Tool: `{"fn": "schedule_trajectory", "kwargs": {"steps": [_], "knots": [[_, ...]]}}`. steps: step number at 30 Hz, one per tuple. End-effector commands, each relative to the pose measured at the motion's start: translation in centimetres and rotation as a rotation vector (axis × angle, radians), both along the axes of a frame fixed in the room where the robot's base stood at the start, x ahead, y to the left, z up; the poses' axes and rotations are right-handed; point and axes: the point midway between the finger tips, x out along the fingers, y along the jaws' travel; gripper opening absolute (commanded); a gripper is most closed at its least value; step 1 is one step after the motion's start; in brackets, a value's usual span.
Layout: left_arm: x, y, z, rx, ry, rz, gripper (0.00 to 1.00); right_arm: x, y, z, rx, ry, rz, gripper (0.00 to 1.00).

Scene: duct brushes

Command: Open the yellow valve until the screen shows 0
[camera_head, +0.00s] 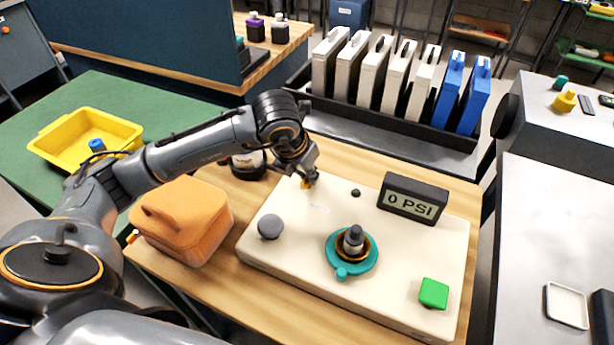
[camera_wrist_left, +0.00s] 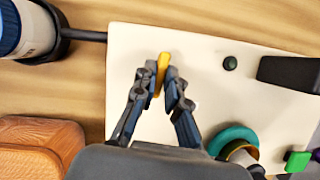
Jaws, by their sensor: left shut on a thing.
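The yellow valve (camera_wrist_left: 162,66) sits near the back left corner of the cream board (camera_head: 300,270). In the head view only a small yellow part (camera_head: 305,184) of it shows beneath my left gripper (camera_head: 309,178). In the left wrist view my left gripper (camera_wrist_left: 160,88) has its two fingers closed around the yellow handle. The handle stands roughly lengthwise, slightly tilted, in that view. The screen (camera_head: 411,203) on the board reads 0 PSI. My right gripper is in neither view.
The board also carries a grey knob (camera_head: 270,227), a teal ring with a dark fitting (camera_head: 352,262) and a green block (camera_head: 433,293). An orange case (camera_head: 182,222) stands to the left. Behind are a rack of white and blue cases (camera_head: 395,80) and a yellow tray (camera_head: 60,150).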

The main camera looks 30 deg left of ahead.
Motion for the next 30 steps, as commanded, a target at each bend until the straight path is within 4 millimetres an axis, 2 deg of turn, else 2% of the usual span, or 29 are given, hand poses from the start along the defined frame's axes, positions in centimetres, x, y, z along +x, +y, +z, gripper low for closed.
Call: {"fn": "schedule_trajectory", "kwargs": {"steps": [9, 22, 23, 26, 30], "knots": [[0.03, -0.03, 0.05, -0.001, -0.001, 0.080, 0.00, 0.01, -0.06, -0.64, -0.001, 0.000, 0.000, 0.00], [0.02, -0.02, 0.07, 0.000, 0.000, 0.087, 0.00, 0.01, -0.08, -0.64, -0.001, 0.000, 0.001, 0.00], [0.02, -0.02, 0.07, 0.000, 0.000, 0.087, 0.16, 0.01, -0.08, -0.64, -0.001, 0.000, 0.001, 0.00], [0.02, -0.02, 0.06, 0.000, 0.000, 0.087, 0.35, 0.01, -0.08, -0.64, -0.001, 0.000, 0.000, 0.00], [0.01, -0.03, 0.04, 0.000, 0.000, 0.086, 0.35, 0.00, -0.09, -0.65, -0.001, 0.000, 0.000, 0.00]]}}
